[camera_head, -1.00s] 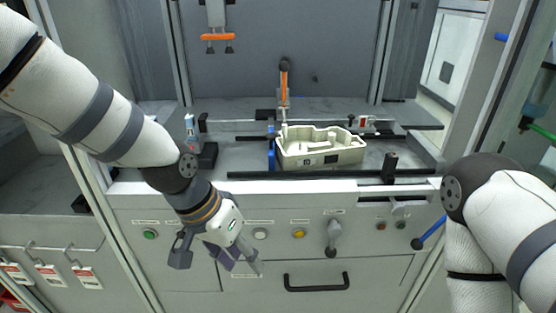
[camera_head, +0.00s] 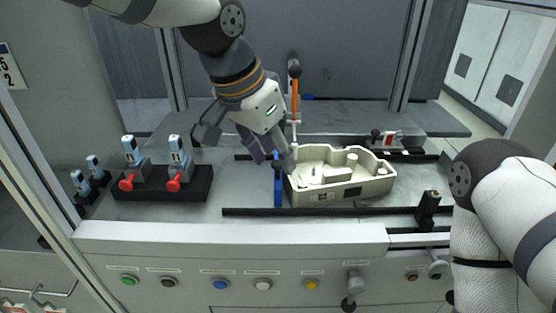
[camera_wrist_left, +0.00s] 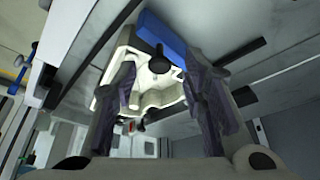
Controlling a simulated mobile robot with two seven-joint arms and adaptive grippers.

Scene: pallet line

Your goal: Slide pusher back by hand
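The pusher, a blue upright plate (camera_head: 278,183), stands against the left end of a cream casting (camera_head: 345,188) on the line bed. In the left wrist view the blue plate (camera_wrist_left: 162,36) with a black knob (camera_wrist_left: 160,64) shows beyond and between the fingers, with the cream casting (camera_wrist_left: 150,92) behind. My left gripper (camera_head: 245,143) is open, above the bed just left of the pusher and casting. Its fingers (camera_wrist_left: 166,98) are spread and hold nothing; whether one touches the pusher I cannot tell. My right arm shows at the right, but its gripper is out of view.
An orange upright lever (camera_head: 294,97) stands behind the casting. Two red-knobbed clamps on a black block (camera_head: 160,184) are at the left. A dark rail (camera_head: 320,212) runs along the front, above a panel of buttons (camera_head: 221,284). The bed between clamps and pusher is clear.

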